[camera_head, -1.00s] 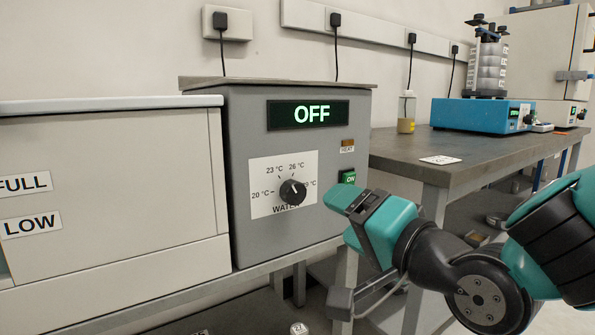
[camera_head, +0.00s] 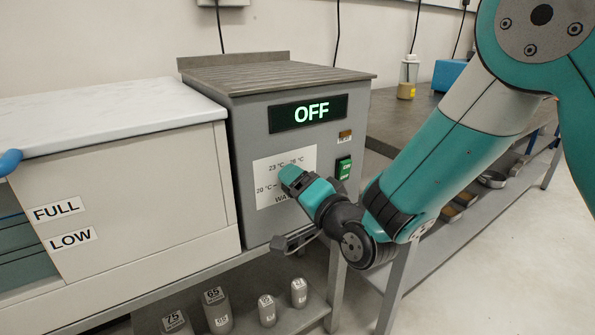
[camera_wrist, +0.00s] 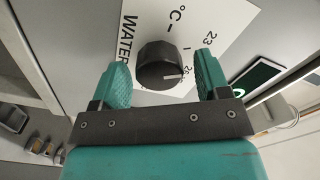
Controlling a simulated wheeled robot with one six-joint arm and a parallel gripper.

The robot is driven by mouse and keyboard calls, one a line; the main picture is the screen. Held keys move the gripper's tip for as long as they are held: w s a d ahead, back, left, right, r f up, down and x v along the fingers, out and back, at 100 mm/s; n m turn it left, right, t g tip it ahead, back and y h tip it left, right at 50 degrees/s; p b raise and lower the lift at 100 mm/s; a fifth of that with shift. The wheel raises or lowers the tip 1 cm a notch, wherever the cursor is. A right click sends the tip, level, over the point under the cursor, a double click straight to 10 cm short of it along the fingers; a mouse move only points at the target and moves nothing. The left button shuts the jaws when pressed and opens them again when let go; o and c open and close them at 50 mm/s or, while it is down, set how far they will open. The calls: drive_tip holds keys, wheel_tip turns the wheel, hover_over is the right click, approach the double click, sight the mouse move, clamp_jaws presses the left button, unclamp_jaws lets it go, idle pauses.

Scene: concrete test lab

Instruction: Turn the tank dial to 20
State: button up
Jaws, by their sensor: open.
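The tank dial, a round black knob (camera_wrist: 160,65), sits on a white label plate (camera_wrist: 205,25) with WATER and temperature marks. In the wrist view its white pointer line faces right, towards the partly hidden 26 mark. My gripper (camera_wrist: 162,78) is open, with one teal finger on each side of the knob; whether the fingers touch it I cannot tell. In the head view my gripper (camera_head: 290,176) is in front of the plate (camera_head: 266,172) and hides the dial. The grey tank unit (camera_head: 255,225) has a display (camera_head: 308,113) reading OFF.
A green switch (camera_head: 343,168) sits right of the plate, close to my arm. A white-topped cabinet (camera_head: 140,190) marked FULL and LOW adjoins on the left. Several labelled weights (camera_head: 215,310) stand on the shelf below. A dark bench (camera_head: 395,125) is to the right.

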drive_tip(key=shift+w+a, duration=0.2)
drive_tip(key=shift+w, duration=0.15)
drive_tip(key=c, duration=0.9)
drive_tip(key=shift+n, duration=0.3)
drive_tip(key=n+b, duration=0.3)
drive_tip(key=n, duration=0.3)
drive_tip(key=shift+s+f+b, duration=0.1)
drive_tip(key=shift+b, duration=0.25)
drive_tip(key=shift+a+n+b, duration=0.1)
drive_tip(key=shift+n+b, duration=1.1)
drive_tip(key=shift+n, duration=1.5)
